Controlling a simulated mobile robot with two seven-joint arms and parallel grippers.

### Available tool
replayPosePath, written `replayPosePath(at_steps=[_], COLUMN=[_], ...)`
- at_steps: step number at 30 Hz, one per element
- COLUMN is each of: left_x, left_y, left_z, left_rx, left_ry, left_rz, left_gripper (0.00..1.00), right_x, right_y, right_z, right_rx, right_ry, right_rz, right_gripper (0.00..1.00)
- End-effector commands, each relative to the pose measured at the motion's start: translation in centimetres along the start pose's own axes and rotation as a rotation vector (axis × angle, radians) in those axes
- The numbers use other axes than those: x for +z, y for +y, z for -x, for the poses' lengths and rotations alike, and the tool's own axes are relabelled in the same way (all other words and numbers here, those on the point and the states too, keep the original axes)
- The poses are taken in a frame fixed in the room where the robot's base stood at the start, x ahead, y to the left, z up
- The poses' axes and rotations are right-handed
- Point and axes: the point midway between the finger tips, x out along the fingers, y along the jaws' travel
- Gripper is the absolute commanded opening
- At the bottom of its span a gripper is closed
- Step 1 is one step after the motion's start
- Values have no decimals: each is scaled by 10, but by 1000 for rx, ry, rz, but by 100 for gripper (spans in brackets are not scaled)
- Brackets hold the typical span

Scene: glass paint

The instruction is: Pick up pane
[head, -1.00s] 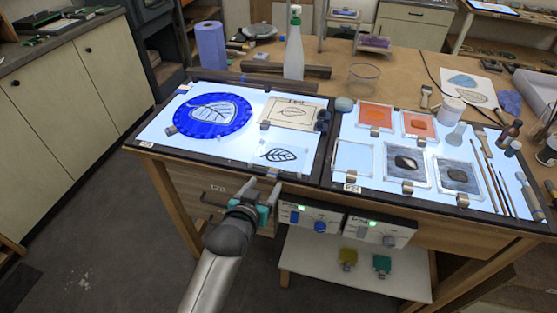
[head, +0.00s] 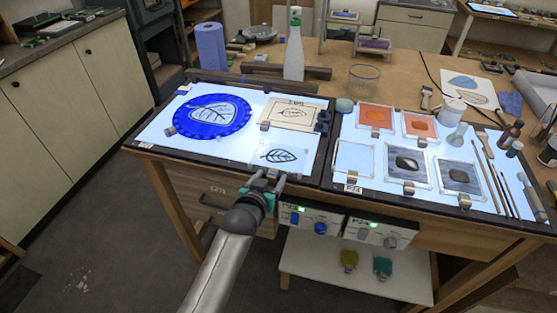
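A clear glass pane with a black leaf outline (head: 278,156) lies flat at the front right of the left light table (head: 150,133). My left gripper (head: 269,175) is at the front edge of that light table, just in front of the pane. Its two fingers are apart, pointing towards the pane, with nothing seen between them. I cannot tell whether the fingertips touch the pane's near edge. My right gripper is not in view.
A blue round plate (head: 212,114) and a framed leaf sketch (head: 293,113) lie behind the pane. The right light table (head: 350,190) holds several small panes and brushes. Control boxes (head: 310,217) hang below the front edge. A spray bottle (head: 294,55) stands behind.

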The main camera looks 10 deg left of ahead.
Motion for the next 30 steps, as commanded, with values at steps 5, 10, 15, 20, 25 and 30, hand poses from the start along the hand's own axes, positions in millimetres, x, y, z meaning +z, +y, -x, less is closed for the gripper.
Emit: replayPosePath(at_steps=[5,10,15,20,25,30], left_x=[0,0,0,0,0,-1], left_y=[0,0,0,0,0,0], left_z=[0,0,0,0,0,0], left_rx=[0,0,0,0,0,0], left_ry=[0,0,0,0,0,2], left_rz=[0,0,0,0,0,0], left_gripper=[48,29,10,0,0,0], right_x=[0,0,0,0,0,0], right_y=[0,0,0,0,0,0], right_z=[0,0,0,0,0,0], right_rx=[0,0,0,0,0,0], right_ry=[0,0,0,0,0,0], right_rz=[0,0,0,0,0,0], right_gripper=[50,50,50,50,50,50])
